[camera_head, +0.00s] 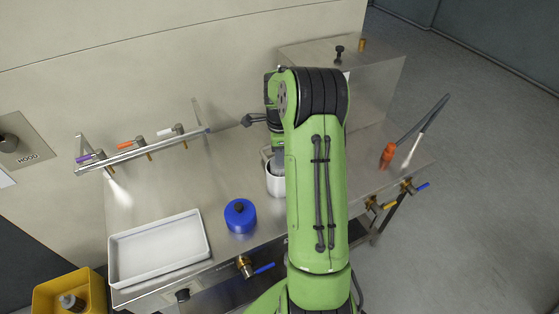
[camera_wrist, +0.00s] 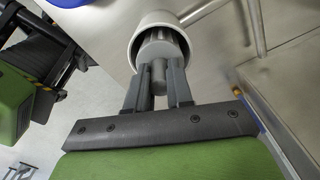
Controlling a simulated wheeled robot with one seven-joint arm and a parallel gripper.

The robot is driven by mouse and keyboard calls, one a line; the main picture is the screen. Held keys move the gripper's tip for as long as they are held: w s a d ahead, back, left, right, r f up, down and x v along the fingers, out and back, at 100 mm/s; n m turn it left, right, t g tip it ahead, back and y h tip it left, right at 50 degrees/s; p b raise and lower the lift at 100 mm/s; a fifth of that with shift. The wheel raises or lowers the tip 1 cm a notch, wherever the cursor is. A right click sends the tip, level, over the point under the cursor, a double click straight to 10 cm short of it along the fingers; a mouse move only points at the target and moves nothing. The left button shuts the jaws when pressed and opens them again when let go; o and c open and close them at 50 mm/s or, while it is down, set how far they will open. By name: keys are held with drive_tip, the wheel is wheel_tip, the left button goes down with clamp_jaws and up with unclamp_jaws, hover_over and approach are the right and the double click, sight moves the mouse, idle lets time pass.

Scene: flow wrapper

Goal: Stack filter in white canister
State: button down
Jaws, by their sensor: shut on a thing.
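The white canister (camera_head: 274,186) stands upright on the steel bench, partly hidden behind my green arm. In the wrist view its round rim (camera_wrist: 140,42) surrounds the filter (camera_wrist: 160,47), a pale grey cylinder with a darker stem. My gripper (camera_wrist: 158,78) is shut on the filter's stem. The filter's body lies within the canister's mouth; I cannot tell how deep it sits or whether it touches the bottom. In the head view my arm hides most of the gripper and filter.
A blue container (camera_head: 240,217) stands just left of the canister. A white tray (camera_head: 158,250) lies at the bench's left end. A rail with coloured valves (camera_head: 145,145) runs along the wall.

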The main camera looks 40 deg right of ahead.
sight(280, 167)
drive_tip(key=shift+f, duration=1.2)
drive_tip(key=shift+f+b, duration=0.3)
drive_tip(key=shift+b, duration=0.1)
drive_tip(key=c, duration=1)
unclamp_jaws()
drive_tip(key=shift+r, duration=0.1)
